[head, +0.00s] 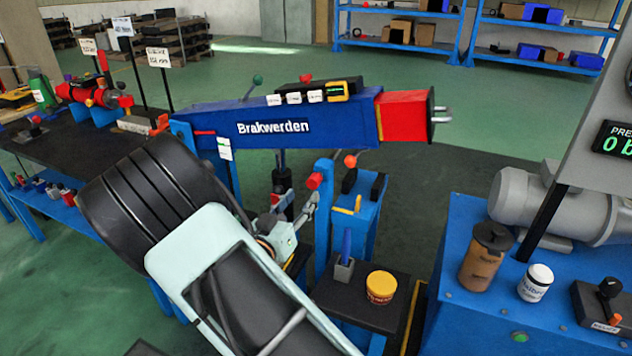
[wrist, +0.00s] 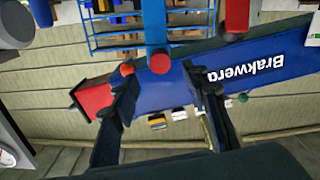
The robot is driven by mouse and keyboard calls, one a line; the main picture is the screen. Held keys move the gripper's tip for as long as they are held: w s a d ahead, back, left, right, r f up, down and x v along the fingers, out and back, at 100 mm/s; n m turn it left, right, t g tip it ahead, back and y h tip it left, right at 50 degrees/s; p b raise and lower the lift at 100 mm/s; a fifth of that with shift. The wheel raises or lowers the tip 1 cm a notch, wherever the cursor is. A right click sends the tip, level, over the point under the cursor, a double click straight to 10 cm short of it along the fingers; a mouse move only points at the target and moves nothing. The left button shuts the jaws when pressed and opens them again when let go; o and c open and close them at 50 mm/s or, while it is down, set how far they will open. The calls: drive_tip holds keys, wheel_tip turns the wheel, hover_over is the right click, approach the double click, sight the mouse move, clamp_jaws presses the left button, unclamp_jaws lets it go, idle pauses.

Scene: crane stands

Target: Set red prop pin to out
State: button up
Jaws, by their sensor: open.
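A short red cylinder, which looks like the red prop pin (head: 314,180), sticks out at the side of an upright blue post (head: 323,212) below the crane boom. The pin's inner end is hidden.
The Brakwerden boom (head: 340,118) with its red end (head: 404,116) spans above my gripper. A blue lever box (head: 358,222) stands right of the post. A yellow tin (head: 381,286) sits on a low black stand. A blue bench (head: 470,300) with bottles is at right.

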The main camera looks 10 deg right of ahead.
sight(312, 184)
drive_tip(key=x, duration=0.8)
drive_tip(key=shift+w+d+b, duration=0.25)
drive_tip(key=shift+w+b, duration=0.05)
clamp_jaws()
drive_tip(key=shift+s+a, duration=0.1)
